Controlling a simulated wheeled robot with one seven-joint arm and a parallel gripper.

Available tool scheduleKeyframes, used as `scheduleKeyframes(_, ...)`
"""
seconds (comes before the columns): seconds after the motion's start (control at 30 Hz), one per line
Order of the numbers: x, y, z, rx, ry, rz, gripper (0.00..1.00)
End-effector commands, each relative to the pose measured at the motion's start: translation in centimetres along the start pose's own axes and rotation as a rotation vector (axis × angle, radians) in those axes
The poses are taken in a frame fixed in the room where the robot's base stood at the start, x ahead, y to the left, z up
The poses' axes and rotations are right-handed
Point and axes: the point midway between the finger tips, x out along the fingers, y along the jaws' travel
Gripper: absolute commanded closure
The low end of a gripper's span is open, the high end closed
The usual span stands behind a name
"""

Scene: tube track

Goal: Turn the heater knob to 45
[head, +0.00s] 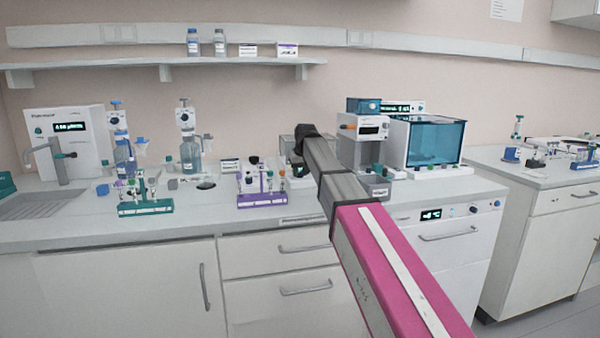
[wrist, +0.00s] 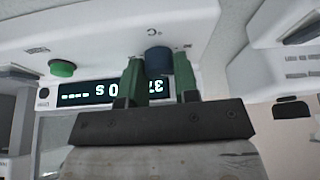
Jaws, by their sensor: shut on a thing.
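The heater knob (wrist: 158,54) is a dark blue round knob on a white front panel, seen upside down in the wrist view. My gripper (wrist: 159,68) has two green fingers, one on each side of the knob, and is shut on it. A dark display (wrist: 75,94) with pale characters lies behind the fingers. It appears upside down, and I can make out "37" and "0 S", with parts hidden by the fingers. In the head view my arm reaches over the bench and hides the knob and fingertips.
A green button (wrist: 62,68) sits on the same panel. In the head view, a purple rack (head: 262,199) stands left of my arm, and a blue-windowed box (head: 436,143) stands to its right. A teal rack (head: 146,209) stands farther left on the bench.

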Motion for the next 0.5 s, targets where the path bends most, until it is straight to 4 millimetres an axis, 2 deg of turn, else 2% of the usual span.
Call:
scheduleKeyframes(0.27, -0.03, -0.09, -0.01, 0.057, 0.000, 0.023, 0.95)
scheduleKeyframes(0.5, -0.03, -0.18, -0.04, 0.206, 0.000, 0.085, 0.95)
